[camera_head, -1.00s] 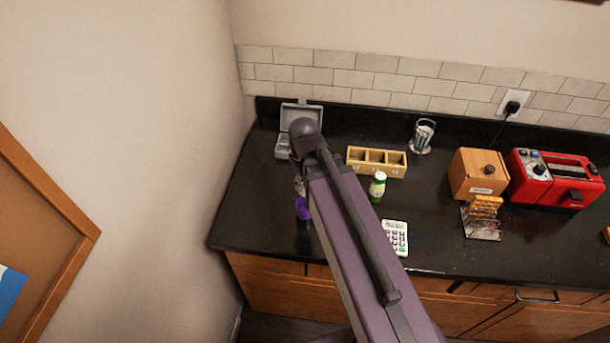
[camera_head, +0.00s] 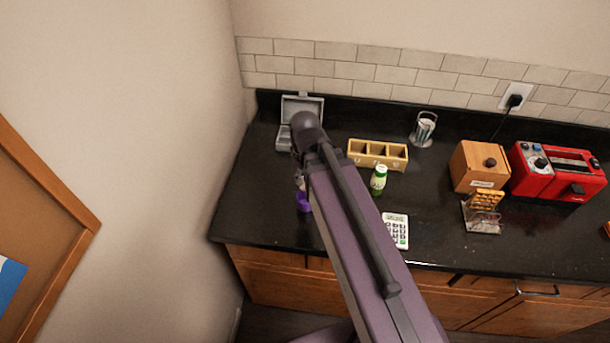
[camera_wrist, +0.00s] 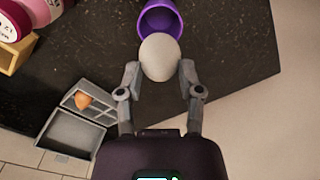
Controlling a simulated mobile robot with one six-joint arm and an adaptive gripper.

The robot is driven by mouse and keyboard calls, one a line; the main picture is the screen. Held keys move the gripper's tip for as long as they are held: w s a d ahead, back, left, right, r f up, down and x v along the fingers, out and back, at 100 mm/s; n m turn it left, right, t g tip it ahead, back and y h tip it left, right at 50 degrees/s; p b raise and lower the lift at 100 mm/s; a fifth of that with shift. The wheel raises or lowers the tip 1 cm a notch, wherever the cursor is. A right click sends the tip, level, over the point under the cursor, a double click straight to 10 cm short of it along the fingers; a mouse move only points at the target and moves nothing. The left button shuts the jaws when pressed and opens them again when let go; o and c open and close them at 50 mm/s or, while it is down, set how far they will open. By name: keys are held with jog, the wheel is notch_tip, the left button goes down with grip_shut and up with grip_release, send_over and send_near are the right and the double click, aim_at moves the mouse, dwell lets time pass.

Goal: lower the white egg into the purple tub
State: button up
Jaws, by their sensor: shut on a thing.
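The white egg (camera_wrist: 160,57) is held between the two fingertips of my gripper (camera_wrist: 160,70) in the wrist view. The purple tub (camera_wrist: 163,18) is just beyond the egg in that view, and the egg overlaps part of its rim. I cannot tell the height of the egg over the tub. In the head view the tub (camera_head: 303,201) stands on the dark counter near its left end, partly behind my arm. The egg and fingertips are mostly hidden there by my arm.
An open grey box (camera_head: 302,107) with a brown egg (camera_wrist: 82,100) in it lies behind my arm. A wooden compartment box (camera_head: 378,153), a green bottle (camera_head: 379,180) and a calculator-like device (camera_head: 396,230) stand to the right. The wall is close on the left.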

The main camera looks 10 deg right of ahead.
jog(key=shift+f, duration=0.15)
jog(key=shift+f+b, duration=1.8)
jog(key=shift+b, duration=0.1)
jog(key=shift+f+b, duration=1.8)
dwell(1.7)
jog(key=o, duration=0.8)
jog(key=shift+r, duration=0.2)
